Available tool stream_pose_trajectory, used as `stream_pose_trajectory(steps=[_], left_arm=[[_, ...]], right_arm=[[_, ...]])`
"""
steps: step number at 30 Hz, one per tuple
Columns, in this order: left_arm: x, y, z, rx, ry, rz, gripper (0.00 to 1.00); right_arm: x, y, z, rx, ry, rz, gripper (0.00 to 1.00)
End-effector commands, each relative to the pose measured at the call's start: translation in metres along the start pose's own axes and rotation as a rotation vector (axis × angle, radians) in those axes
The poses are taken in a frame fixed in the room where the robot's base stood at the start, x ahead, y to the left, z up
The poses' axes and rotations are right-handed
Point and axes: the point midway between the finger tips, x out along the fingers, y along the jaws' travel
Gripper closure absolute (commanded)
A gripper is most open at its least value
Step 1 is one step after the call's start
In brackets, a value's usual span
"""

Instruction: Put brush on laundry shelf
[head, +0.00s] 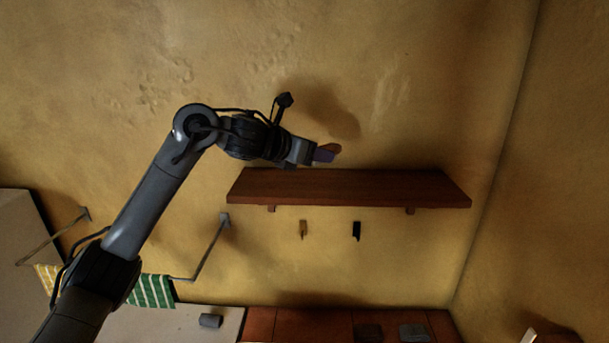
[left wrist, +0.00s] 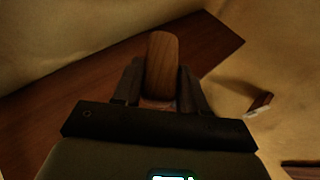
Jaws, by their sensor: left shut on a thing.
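The brush (head: 331,148) shows as a small brown end at the tip of my left gripper (head: 318,154) in the head view. In the left wrist view its rounded wooden part (left wrist: 161,66) stands between the two fingers of my left gripper (left wrist: 160,85), which is shut on it. The laundry shelf (head: 370,188) is a long dark red-brown wooden board on the wall. In the head view the gripper and brush appear just above the shelf's left half. The shelf also shows behind the gripper in the left wrist view (left wrist: 60,112). The brush's bristles are not clearly seen. My right gripper is not in view.
Two small items, one tan (head: 303,230) and one black (head: 356,231), are on the wall under the shelf. A green striped cloth (head: 152,291) hangs at lower left near a wall rail (head: 213,250). The shelf top looks clear.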

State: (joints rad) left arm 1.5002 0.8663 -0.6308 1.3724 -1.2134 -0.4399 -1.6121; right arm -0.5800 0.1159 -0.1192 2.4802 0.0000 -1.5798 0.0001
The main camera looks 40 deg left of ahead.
Motion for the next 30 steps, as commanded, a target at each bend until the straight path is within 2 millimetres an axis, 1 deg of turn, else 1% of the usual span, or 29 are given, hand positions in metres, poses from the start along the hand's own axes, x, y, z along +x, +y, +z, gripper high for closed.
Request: stream_pose_trajectory(steps=[1, 6, 9, 12, 17, 20, 25, 30], left_arm=[[0.002, 0.013, -0.007, -0.005, 0.003, 0.003, 0.88], [0.007, 0.045, -0.025, -0.003, 0.002, 0.003, 0.88], [0.009, 0.058, -0.033, -0.003, 0.002, 0.002, 0.88], [0.011, 0.066, -0.038, -0.001, 0.0, 0.0, 0.88], [0.012, 0.071, -0.043, -0.001, -0.001, 0.001, 0.88], [0.015, 0.072, -0.051, -0.001, 0.001, 0.001, 0.88], [0.023, 0.071, -0.07, 0.0, 0.002, 0.001, 0.88], [0.026, 0.071, -0.079, 0.0, -0.001, 0.001, 0.88]], right_arm=[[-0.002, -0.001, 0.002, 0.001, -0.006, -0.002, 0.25], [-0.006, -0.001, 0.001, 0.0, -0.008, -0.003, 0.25], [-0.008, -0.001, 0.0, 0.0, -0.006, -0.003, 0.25], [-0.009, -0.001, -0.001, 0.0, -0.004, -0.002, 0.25], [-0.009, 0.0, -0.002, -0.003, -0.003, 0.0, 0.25], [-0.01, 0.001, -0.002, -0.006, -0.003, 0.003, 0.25], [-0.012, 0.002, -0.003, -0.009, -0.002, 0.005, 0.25], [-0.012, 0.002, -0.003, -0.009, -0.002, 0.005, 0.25]])
